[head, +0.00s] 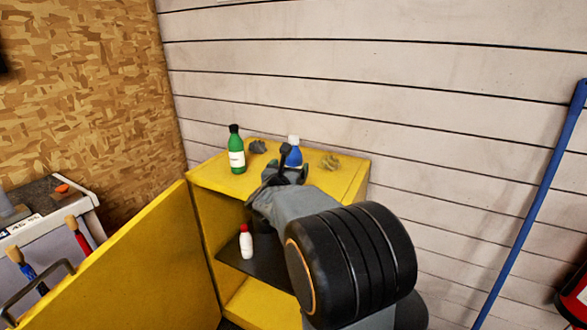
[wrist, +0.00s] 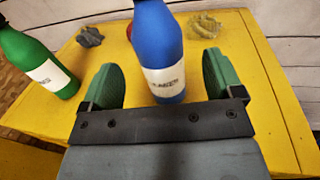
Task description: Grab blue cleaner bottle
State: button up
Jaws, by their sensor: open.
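The blue cleaner bottle (head: 294,157) with a white cap stands upright on the yellow cabinet's top (head: 218,180). My gripper (head: 284,160) is in front of it and hides part of it in the head view. In the wrist view, the blue bottle (wrist: 160,45) with its white label stands between the two green fingers of my gripper (wrist: 162,82). The fingers are open, with a gap on each side of the bottle. The bottle's top is cut off by the wrist view's edge.
A green bottle (head: 236,150) stands left of the blue one. Crumpled grey (head: 258,146) and tan (head: 330,162) lumps lie on the top. A white bottle with a red cap (head: 246,242) stands on the shelf below. The yellow door (head: 130,262) is open at left.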

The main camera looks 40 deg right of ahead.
aim_at(291, 163)
jog(key=shift+p+x, duration=0.45)
jog(key=shift+x, duration=2.1)
jog(key=shift+c, duration=0.5)
jog(key=c, duration=0.9)
jog(key=shift+c, duration=0.2)
jog(key=shift+r, duration=0.2)
